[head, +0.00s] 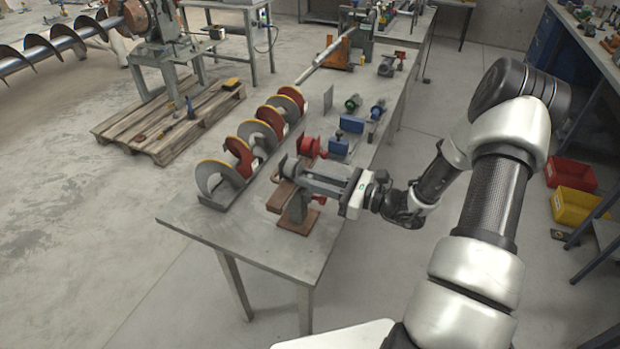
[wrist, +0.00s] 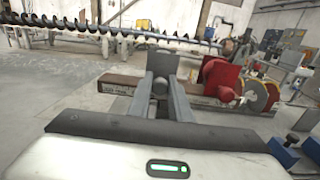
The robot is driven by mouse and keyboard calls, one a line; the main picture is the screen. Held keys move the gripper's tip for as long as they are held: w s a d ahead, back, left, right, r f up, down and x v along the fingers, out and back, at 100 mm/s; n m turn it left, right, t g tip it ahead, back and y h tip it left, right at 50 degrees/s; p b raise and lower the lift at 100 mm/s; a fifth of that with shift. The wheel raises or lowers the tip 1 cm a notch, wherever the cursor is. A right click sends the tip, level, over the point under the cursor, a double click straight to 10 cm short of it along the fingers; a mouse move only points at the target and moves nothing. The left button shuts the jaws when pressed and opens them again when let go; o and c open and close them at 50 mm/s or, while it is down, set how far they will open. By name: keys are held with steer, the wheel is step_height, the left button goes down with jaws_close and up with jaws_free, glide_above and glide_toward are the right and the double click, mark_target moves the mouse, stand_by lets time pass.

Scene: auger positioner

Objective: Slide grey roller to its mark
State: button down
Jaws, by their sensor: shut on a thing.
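The grey roller (wrist: 160,84) is between my two fingers in the wrist view, with a grey upright plate just beyond it. In the head view, its grey stand (head: 297,206) shows below my gripper on a brown base. My gripper (head: 292,172) is shut on the grey roller at the near end of the table; the fingers also show in the wrist view (wrist: 163,95). A brown rail (wrist: 122,84) runs crosswise beyond the fingertips, with small pale lettering at its left. I cannot make out the roller's mark. The fingers hide part of the roller.
A red roller unit (wrist: 221,76) stands right of my fingers on the rail; it also shows in the head view (head: 309,147). Red and yellow auger flights (head: 240,158) line the table's left edge. Blue tools (head: 351,124) lie behind. The table's near corner (head: 205,222) is bare.

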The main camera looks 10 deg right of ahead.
steer(key=s+a, duration=0.1)
steer(key=s, duration=0.1)
steer(key=s+a, duration=0.2)
steer(key=shift+p, duration=0.3)
steer(key=c, duration=1.6)
jaws_free()
steer(key=shift+d, duration=0.1)
steer(key=v, duration=1.7)
steer(key=shift+s+d+r+b, duration=0.1)
steer(key=shift+s+b, duration=0.05)
steer(key=shift+b, duration=0.25)
